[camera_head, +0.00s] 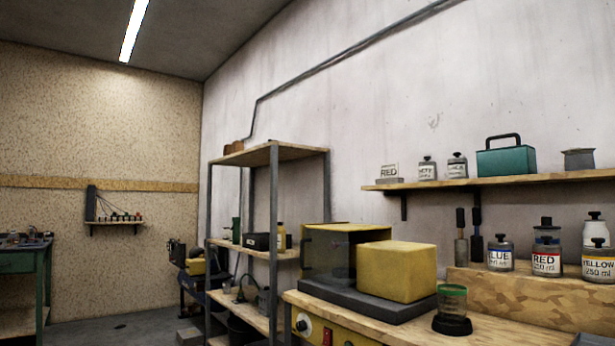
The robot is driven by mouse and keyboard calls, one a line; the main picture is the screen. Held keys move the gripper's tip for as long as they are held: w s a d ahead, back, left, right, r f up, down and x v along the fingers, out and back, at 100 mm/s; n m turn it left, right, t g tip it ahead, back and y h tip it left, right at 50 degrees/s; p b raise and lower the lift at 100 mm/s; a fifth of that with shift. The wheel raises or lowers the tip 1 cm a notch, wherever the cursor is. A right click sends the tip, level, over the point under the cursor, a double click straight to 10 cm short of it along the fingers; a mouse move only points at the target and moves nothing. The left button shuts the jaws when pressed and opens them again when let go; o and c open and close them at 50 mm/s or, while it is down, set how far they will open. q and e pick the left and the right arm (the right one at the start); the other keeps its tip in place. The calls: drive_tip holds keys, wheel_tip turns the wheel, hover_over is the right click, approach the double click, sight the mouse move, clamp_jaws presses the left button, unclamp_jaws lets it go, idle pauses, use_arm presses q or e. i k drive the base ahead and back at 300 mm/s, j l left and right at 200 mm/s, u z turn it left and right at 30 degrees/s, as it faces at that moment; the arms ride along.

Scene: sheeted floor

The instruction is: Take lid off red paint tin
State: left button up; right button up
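The red paint tin (546,258) stands upright on a raised wooden step at the right. It has a white label reading RED, and a dark lid with a knob sits on its top. A blue-labelled tin (500,254) stands to its left and a yellow-labelled tin (598,262) to its right. Another item marked RED (389,173) is on the wall shelf above; its shape is hard to make out. Neither of my grippers shows in the head view.
The wooden bench (480,330) holds a yellow block (397,271) on a dark slab and a green-rimmed cup (452,303) on a black base. The wall shelf (500,181) above carries small tins and a teal box (506,161). A shelving rack (272,154) stands left. Floor shows at lower left.

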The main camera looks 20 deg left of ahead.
sight(547, 240)
drive_tip(key=i+j+z, duration=0.2)
drive_tip(key=j+z, duration=0.2)
drive_tip(key=i+j+z, duration=0.15)
drive_tip(key=j+z, duration=0.25)
drive_tip(key=i+j+z, duration=0.1)
drive_tip(key=j+z, duration=0.25)
